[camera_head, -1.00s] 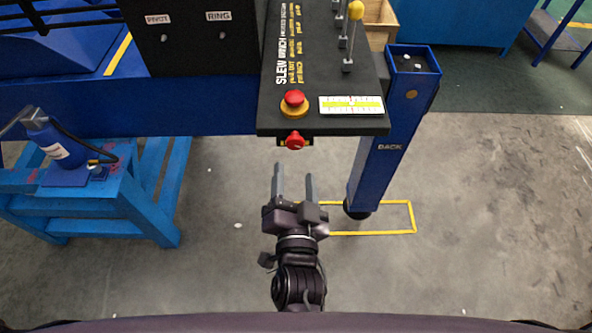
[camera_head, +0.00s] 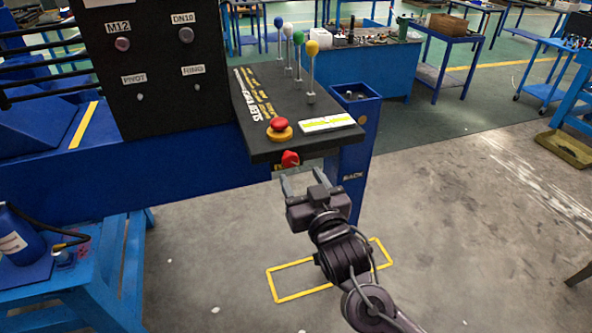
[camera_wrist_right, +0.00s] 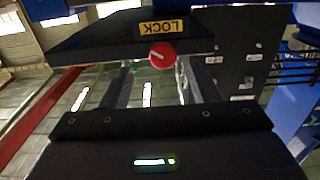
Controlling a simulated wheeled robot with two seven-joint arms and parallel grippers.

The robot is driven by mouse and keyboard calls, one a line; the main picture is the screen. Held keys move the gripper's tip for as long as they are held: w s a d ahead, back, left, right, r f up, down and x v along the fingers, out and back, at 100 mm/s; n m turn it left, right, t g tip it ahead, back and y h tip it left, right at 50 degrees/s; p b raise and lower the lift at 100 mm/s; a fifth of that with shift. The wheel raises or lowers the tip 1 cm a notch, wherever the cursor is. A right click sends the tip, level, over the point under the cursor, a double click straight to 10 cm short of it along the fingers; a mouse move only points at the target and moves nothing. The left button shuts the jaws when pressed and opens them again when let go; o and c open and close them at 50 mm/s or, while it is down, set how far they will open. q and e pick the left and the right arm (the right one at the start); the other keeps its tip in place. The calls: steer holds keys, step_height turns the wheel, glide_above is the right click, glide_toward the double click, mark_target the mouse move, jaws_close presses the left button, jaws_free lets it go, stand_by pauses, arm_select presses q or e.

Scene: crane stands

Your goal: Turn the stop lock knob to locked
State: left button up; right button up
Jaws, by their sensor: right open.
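The red stop lock knob (camera_head: 290,159) sits on the front face of the black control console (camera_head: 262,148), below its front edge. It also shows in the right wrist view (camera_wrist_right: 163,55), with a white pointer line, next to a yellow LOCK label (camera_wrist_right: 166,27) that appears upside down. My right gripper (camera_head: 304,176) is open and empty, just in front of and slightly below the knob. In the right wrist view, the knob lies between the lines of the two fingers (camera_wrist_right: 156,72), beyond their tips; contact is not visible. My left gripper is out of view.
A red mushroom button on a yellow base (camera_head: 279,129) and a white-and-yellow level plate (camera_head: 327,124) are on the console top. Levers with coloured knobs (camera_head: 312,48) stand behind. A blue post (camera_head: 352,150) stands right of the gripper.

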mark_target(291, 163)
steer(key=x, duration=0.3)
steer(key=shift+a+r+p, duration=0.1)
steer(key=shift+r+p, duration=0.1)
steer(key=shift+p, duration=0.2)
steer(key=shift+w+a, duration=0.35)
steer(key=shift+w, duration=0.25)
steer(key=shift+w+f, duration=0.15)
steer(key=c, duration=0.9)
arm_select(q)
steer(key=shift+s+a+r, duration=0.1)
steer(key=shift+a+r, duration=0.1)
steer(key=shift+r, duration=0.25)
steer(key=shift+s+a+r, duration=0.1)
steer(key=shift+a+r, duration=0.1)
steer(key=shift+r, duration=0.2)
arm_select(e)
steer(key=shift+c, duration=0.2)
